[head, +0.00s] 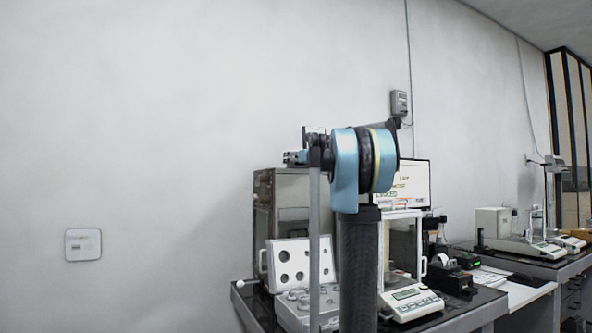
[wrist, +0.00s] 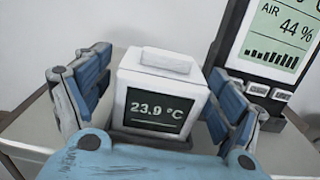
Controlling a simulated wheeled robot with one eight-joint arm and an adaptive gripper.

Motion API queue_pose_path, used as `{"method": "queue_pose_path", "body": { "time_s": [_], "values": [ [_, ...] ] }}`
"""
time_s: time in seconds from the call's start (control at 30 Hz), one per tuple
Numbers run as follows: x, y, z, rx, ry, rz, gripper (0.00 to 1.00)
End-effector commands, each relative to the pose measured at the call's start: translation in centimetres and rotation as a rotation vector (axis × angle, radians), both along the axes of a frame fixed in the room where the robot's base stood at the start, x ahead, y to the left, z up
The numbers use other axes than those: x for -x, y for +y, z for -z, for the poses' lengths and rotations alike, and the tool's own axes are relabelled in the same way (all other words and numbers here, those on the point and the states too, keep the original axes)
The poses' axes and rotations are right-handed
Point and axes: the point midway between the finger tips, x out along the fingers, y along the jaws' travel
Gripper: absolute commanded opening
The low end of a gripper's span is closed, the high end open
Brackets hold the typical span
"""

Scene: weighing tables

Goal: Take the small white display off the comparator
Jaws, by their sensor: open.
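The small white display (wrist: 165,70) is a box with a dark screen reading 23.9 °C. In the wrist view it stands upright on a dark base over a pale flat top (wrist: 25,150). My gripper (wrist: 160,88) is open, with one blue-padded finger on each side of the display. A narrow gap shows at the left; the right finger is very close, and I cannot tell if it touches. In the head view my gripper (head: 297,157) is small and partly hidden by my arm, above a grey metal cabinet (head: 265,205). I cannot make out the display there.
A larger dark-framed panel reading AIR 44 % (wrist: 278,45) stands close behind the right finger. In the head view, an open weight case (head: 290,262), a glass-sided balance (head: 413,302) and a monitor (head: 415,180) crowd the table.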

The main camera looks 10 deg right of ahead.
Motion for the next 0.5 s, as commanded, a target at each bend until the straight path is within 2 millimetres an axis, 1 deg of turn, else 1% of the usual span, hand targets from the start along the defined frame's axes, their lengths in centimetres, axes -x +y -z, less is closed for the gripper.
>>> {"method": "queue_pose_path", "body": {
  "time_s": [0.23,0.27,0.3,0.37,0.4,0.47,0.5],
  "values": [
    [-0.24,0.14,0.03,0.0,0.0,0.0,0.86],
    [-0.24,0.15,0.03,0.0,0.0,-0.001,0.79],
    [-0.23,0.17,0.03,0.0,0.0,-0.001,0.7],
    [-0.22,0.19,0.03,0.0,0.0,-0.001,0.56],
    [-0.22,0.2,0.03,0.0,0.0,-0.001,0.47],
    [-0.21,0.2,0.02,0.0,0.0,-0.001,0.34],
    [-0.2,0.21,0.02,0.0,0.0,-0.001,0.33]
  ]
}}
